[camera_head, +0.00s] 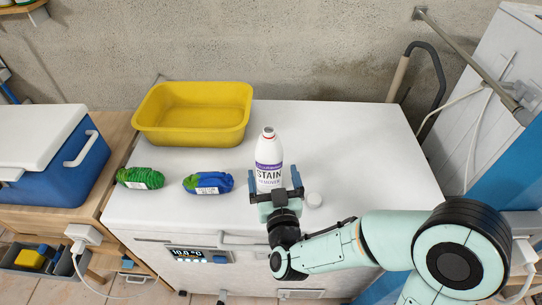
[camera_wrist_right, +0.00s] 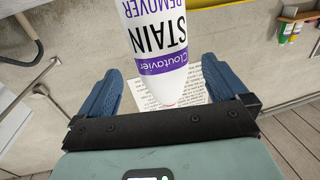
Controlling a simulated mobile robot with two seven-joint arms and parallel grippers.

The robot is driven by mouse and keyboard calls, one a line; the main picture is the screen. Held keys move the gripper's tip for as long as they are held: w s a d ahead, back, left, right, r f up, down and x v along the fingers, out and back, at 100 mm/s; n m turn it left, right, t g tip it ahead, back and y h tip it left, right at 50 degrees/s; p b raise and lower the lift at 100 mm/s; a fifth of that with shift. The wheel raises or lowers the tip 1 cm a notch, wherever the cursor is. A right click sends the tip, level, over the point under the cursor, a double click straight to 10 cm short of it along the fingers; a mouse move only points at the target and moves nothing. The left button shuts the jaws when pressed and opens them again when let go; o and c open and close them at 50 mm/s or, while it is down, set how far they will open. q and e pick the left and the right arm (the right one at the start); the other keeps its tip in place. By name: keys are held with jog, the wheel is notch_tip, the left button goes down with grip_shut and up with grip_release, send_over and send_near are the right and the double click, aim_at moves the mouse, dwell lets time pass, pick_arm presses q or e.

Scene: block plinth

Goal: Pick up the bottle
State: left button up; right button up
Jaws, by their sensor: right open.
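The bottle (camera_head: 268,160) is white with a purple band, the words STAIN REMOVER and a small red-marked top. It stands upright on the white appliance top (camera_head: 365,150). My right gripper (camera_head: 274,182) is open at the bottle's near side, with one blue finger to each side of its lower body. In the right wrist view the bottle (camera_wrist_right: 157,40) appears upside down between the two spread fingers of the gripper (camera_wrist_right: 158,90). I see a gap on both sides, so the fingers are not closed on it. My left gripper is not in view.
A yellow basin (camera_head: 193,127) stands behind left of the bottle. A green bundle (camera_head: 140,178) and a blue-green bundle (camera_head: 208,183) lie to the left. A blue cooler (camera_head: 60,160) stands far left. The top's right side is clear.

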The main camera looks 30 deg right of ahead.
aim_at(268, 154)
jog(key=shift+x, duration=1)
jog(key=shift+p+x, duration=0.45)
jog(key=shift+x, duration=2.65)
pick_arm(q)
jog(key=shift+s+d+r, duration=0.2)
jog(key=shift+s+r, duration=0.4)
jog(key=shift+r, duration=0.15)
pick_arm(e)
jog(key=c, duration=1.2)
